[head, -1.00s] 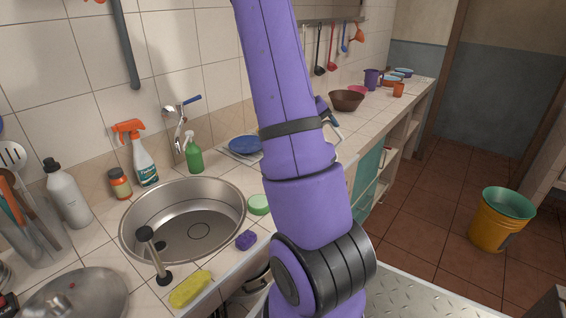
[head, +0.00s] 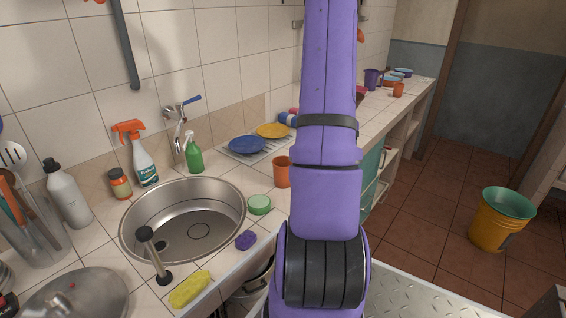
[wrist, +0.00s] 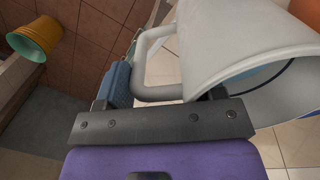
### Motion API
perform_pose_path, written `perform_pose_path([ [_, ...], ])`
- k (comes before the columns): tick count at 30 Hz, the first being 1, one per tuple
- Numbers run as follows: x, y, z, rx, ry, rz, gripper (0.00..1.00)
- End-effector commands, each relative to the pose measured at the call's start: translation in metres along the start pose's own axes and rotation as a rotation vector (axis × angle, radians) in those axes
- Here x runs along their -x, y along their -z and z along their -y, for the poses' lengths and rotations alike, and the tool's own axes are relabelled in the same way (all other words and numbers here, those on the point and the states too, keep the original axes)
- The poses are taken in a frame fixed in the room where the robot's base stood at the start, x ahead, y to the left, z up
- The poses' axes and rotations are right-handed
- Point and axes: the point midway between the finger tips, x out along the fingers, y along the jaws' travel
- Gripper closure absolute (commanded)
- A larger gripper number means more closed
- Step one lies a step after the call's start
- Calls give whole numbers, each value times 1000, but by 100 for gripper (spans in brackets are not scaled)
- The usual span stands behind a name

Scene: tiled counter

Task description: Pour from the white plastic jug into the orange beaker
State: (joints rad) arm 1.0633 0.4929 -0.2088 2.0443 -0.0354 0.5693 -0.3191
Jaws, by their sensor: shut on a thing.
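The white plastic jug (wrist: 235,45) fills the upper right of the wrist view, with its wide open rim toward the lower right. My gripper (wrist: 158,92) is shut on the jug's handle (wrist: 158,88). I cannot tell how far the jug is tilted, and I see no liquid coming from it. In the head view the jug and gripper are hidden behind my arm. The orange beaker (head: 282,172) stands upright on the counter right of the sink, just left of my arm. An orange patch at the wrist view's right edge may be a beaker.
The sink (head: 183,222) lies left of the beaker, with a green sponge (head: 259,205) in front of it. A rack with a blue plate (head: 247,145) and yellow plate (head: 272,130) is behind. Another orange cup (head: 398,89) and a purple jug (head: 372,79) stand farther along.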

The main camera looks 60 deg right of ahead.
Motion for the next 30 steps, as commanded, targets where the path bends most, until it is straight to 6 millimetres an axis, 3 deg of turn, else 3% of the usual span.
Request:
perform_pose_path([
  [7,-14,0,-9,-4,116,-1,79],
  [15,-14,0,-8,1,128,-2,79],
  [30,20,0,-12,0,126,-2,79],
])
